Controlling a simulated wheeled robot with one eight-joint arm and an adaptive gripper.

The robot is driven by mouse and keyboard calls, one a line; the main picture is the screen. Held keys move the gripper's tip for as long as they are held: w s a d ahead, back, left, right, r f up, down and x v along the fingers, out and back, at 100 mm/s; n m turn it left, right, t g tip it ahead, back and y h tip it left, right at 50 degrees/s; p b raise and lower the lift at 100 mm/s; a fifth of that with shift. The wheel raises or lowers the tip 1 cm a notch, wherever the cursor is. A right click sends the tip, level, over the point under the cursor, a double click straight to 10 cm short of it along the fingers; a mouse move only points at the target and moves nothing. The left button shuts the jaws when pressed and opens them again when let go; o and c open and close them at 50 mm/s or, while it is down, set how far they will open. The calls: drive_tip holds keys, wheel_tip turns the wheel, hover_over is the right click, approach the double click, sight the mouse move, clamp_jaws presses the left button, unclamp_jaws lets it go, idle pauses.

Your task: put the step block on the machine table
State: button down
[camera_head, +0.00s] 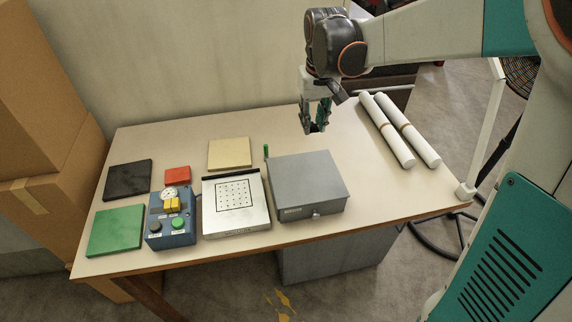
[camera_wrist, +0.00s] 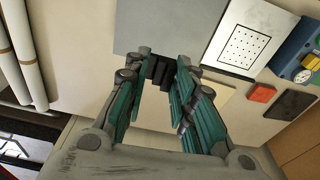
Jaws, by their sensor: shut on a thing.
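My gripper (camera_head: 316,124) is raised above the back of the workbench, behind the grey metal box. In the wrist view its fingers (camera_wrist: 163,62) are shut on a small dark, ridged piece, the step block (camera_wrist: 158,72). In the head view the block is only a small dark shape at the fingertips (camera_head: 314,129). The machine table (camera_head: 210,205) is the pale metal plate with a dotted square and a dark back edge, left of the grey box. It also shows in the wrist view (camera_wrist: 226,46), apart from the gripper. I see nothing lying on it.
The grey box (camera_head: 306,182) stands beside the machine table. A green stick (camera_head: 266,151) is behind the plate. A blue control box (camera_head: 171,227), beige plate (camera_head: 229,153), red block (camera_head: 177,175), black (camera_head: 128,180) and green (camera_head: 115,230) mats lie left. White rolls (camera_head: 394,127) lie right.

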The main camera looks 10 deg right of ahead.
sight(306, 175)
drive_tip(key=shift+w+a+r, duration=0.2)
drive_tip(key=shift+a+r, duration=0.05)
drive_tip(key=shift+r, duration=0.1)
drive_tip(key=shift+w+a+f, duration=0.1)
drive_tip(key=shift+f, duration=0.2)
wheel_tip(306, 175, down, 19)
drive_tip(key=b, duration=0.3)
drive_tip(key=shift+b, duration=0.4)
drive_tip(key=shift+f, duration=0.15)
drive_tip(key=c, duration=1.3)
unclamp_jaws()
drive_tip(key=shift+c, duration=0.2)
